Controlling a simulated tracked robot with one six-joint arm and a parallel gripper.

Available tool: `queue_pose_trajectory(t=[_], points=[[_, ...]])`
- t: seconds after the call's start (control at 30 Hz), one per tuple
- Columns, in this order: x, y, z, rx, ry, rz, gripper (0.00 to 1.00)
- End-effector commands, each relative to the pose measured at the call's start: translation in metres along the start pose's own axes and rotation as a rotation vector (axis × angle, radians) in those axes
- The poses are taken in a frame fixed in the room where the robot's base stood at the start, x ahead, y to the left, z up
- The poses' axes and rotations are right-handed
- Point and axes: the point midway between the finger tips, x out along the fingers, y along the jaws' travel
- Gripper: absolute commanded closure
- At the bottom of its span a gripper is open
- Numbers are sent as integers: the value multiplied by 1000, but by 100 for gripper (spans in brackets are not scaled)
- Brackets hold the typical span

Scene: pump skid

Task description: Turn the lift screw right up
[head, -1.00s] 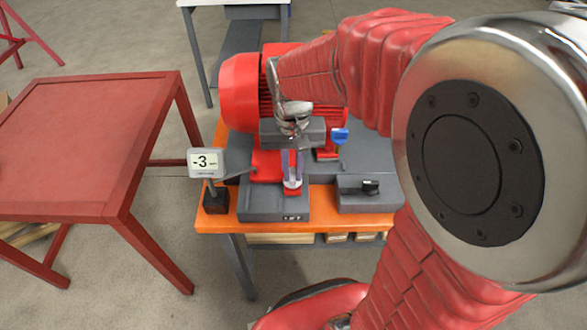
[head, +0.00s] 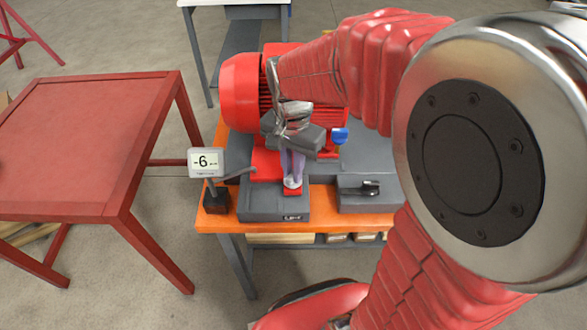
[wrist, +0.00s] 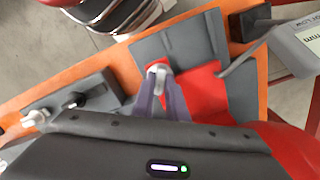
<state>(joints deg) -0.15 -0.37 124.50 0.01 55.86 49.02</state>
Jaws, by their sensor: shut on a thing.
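The lift screw shows a pale metal head (head: 292,183) above a red pad, on the grey block marked LIFT (head: 262,204) at the front of the skid. My gripper (head: 292,175) points down from above with its purple-grey fingers shut on the screw head. In the wrist view the screw head (wrist: 158,69) sits between the fingertips, and my gripper (wrist: 160,85) hides its lower part. The gripper body is turned at a slant in the head view. A small display (head: 207,162) left of the screw reads -6.
The red motor (head: 240,88) stands close behind my gripper. A blue knob (head: 340,136) is to the right. A grey block with a black handle (head: 370,188) stands right of the LIFT block. A red table (head: 80,145) is at the left, with open floor between.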

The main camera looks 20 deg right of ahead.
Motion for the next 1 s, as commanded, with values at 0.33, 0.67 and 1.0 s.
queue_pose_trajectory(t=[0.33,0.67,1.0], points=[[0,0,-1,2,1,0,84],[0,0,0,1,0,0,69],[-12,0,-1,0,2,-2,69]])
